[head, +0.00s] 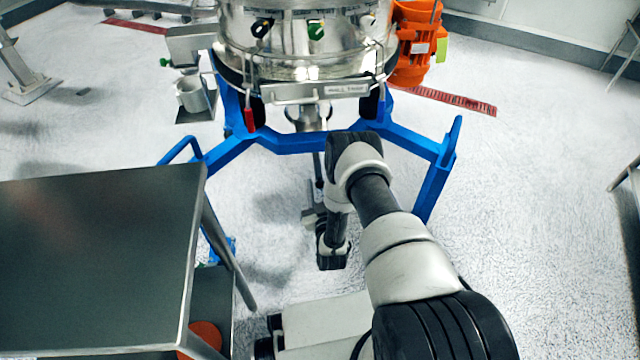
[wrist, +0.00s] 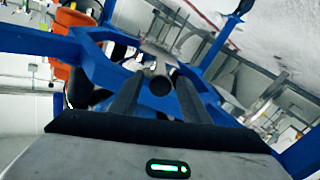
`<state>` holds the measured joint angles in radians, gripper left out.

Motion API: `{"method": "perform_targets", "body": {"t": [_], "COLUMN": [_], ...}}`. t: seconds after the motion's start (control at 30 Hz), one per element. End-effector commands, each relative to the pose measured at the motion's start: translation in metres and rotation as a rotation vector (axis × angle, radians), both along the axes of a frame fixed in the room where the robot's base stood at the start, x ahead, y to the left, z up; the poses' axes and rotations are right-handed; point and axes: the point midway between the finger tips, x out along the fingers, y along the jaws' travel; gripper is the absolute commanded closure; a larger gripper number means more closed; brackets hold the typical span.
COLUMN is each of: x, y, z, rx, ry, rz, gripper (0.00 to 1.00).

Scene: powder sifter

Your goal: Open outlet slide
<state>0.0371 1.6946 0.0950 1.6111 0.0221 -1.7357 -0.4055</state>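The sifter (head: 300,40) is a shiny steel drum on a blue frame, with a steel outlet (head: 308,117) under it. In the wrist view a dark round rod end (wrist: 160,86), which looks like the outlet slide's handle, points at my gripper (wrist: 158,80). The two fingers are spread, one on each side of the rod end, with visible gaps. I cannot tell how far beyond the fingertips it lies. In the head view my arm hides most of my gripper and the handle. The slide's position is not clear.
The blue frame (head: 232,147) surrounds the outlet, with legs on both sides. A steel table (head: 100,260) stands at the left front. An orange motor (head: 415,40) is on the sifter's right. The floor to the right is clear.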

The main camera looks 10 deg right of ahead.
Motion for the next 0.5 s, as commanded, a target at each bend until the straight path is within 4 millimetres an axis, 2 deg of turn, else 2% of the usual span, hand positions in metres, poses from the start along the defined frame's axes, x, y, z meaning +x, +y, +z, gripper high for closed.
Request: {"method": "perform_targets", "body": {"t": [0.27,0.5], "x": [-0.006,-0.045], "y": [0.001,0.004], "z": [0.001,0.001], "rx": [0.000,-0.001], "ry": [0.001,0.004], "rz": [0.001,0.002], "gripper": [0.57,0.57]}}
